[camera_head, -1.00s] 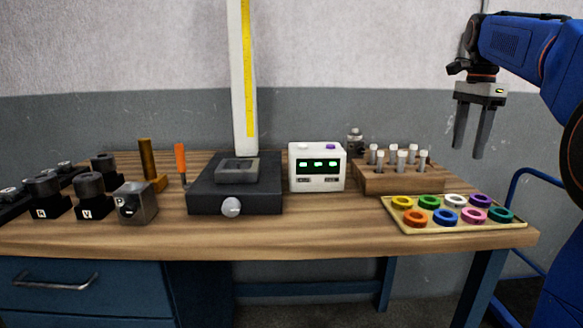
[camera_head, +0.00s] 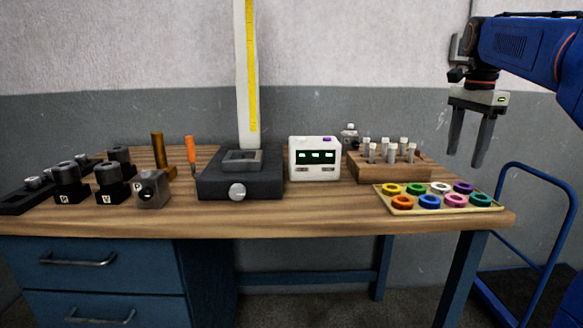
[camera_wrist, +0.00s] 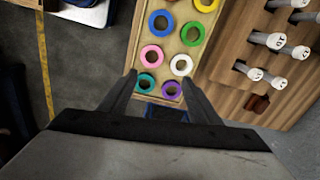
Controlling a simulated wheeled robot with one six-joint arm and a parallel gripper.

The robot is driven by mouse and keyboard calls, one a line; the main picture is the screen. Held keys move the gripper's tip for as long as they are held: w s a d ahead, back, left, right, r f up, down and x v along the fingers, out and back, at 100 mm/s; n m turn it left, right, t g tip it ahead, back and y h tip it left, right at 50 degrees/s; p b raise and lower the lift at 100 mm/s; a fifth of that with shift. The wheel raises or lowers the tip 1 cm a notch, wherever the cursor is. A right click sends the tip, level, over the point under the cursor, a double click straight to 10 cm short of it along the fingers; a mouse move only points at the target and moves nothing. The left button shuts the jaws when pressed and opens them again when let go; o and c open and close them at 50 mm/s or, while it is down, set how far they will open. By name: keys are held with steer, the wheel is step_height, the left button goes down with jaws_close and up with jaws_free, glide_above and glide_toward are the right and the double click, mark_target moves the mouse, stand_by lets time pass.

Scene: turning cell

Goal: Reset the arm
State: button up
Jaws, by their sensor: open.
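My gripper (camera_head: 469,138) hangs from my blue arm at the upper right of the head view. Its two grey fingers point down, apart and with nothing between them. It is above and beyond the right end of the wooden bench. In the wrist view my gripper (camera_wrist: 160,82) shows its fingers spread, with the tray of coloured rings (camera_wrist: 137,62) below and beyond them.
On the bench (camera_head: 300,215) stand a wooden rack of vials (camera_head: 400,170), a white display box (camera_head: 315,160), a black height gauge base (camera_head: 225,180) and several dark blocks (camera_head: 70,185). A blue cart (camera_head: 545,265) stands at the right.

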steer(key=s+a+f+n+t, duration=0.1)
steer(key=s+a+f+n, duration=0.3)
steer(key=s+f, duration=0.5)
steer(key=s+a+f+n+t, duration=0.2)
steer(key=s+a+f+n, duration=0.3)
steer(key=s+f, duration=0.4)
steer(key=s+a+f+n+t, duration=0.1)
steer(key=s+a+f+n, duration=0.3)
steer(key=s+f+n, duration=0.3)
step_height(320, 180, down, 3)
steer(key=s, duration=0.2)
steer(key=shift+s+a+f, duration=0.15)
steer(key=shift+s+f, duration=0.05)
steer(key=shift+s, duration=0.2)
